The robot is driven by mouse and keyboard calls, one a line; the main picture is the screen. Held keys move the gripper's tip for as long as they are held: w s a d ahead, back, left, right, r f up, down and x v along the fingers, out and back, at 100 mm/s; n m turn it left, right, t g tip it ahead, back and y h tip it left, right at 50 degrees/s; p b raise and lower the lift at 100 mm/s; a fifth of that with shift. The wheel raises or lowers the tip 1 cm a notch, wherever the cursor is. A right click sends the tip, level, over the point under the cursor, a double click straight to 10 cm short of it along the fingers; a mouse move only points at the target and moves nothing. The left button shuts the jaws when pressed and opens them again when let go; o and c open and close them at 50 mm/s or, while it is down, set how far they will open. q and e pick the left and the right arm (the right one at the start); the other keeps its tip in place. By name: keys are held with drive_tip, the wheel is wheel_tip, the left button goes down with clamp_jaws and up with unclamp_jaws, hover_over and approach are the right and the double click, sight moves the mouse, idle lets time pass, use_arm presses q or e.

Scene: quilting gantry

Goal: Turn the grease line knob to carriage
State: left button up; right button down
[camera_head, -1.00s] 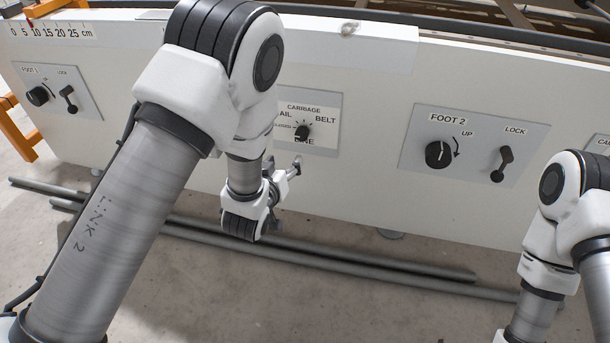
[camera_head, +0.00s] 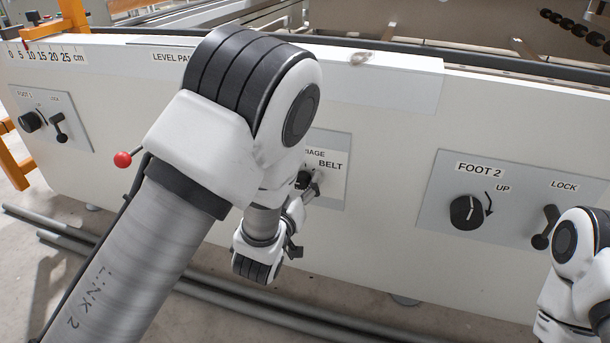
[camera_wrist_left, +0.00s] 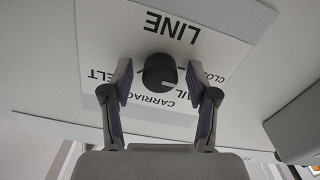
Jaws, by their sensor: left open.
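The grease line knob (camera_wrist_left: 160,72) is round and black on a pale plate (camera_wrist_left: 100,60), which appears upside down in the left wrist view. LINE reads above the knob there, CARRIAGE below, BELT at left and partly covered RAIL at right. A pale mark on its lower right side points roughly toward RAIL or CLOSED; I cannot tell which. My left gripper (camera_wrist_left: 158,80) is open, one finger on each side of the knob, with gaps showing. In the head view my left gripper (camera_head: 314,184) partly hides the knob (camera_head: 302,180). My right gripper is out of view.
The FOOT 2 panel (camera_head: 440,215) with its black knob (camera_head: 467,212) and LOCK lever (camera_head: 545,228) is to the right. The FOOT 1 panel (camera_head: 75,130) is far left. A red ball handle (camera_head: 122,159) stands left of my arm. Grey pipes (camera_head: 205,292) lie on the floor.

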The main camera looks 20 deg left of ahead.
use_arm(q)
drive_tip(key=shift+s+r, duration=0.1)
drive_tip(key=shift+c, duration=1)
clamp_jaws()
drive_tip(key=shift+m, duration=0.4)
drive_tip(key=m+p, duration=0.1)
drive_tip(key=m, duration=0.1)
drive_tip(key=shift+m+p, duration=0.4)
drive_tip(key=m+p, duration=0.1)
drive_tip(key=m, duration=0.3)
drive_tip(key=shift+d+m, duration=0.1)
drive_tip(key=shift+m, duration=0.2)
drive_tip(key=m+p, duration=0.1)
drive_tip(key=m, duration=0.3)
drive_tip(key=shift+m, duration=0.3)
drive_tip(key=m+p, duration=0.1)
drive_tip(key=m, duration=0.3)
drive_tip(key=shift+d+m, duration=0.1)
drive_tip(key=shift+m, duration=0.3)
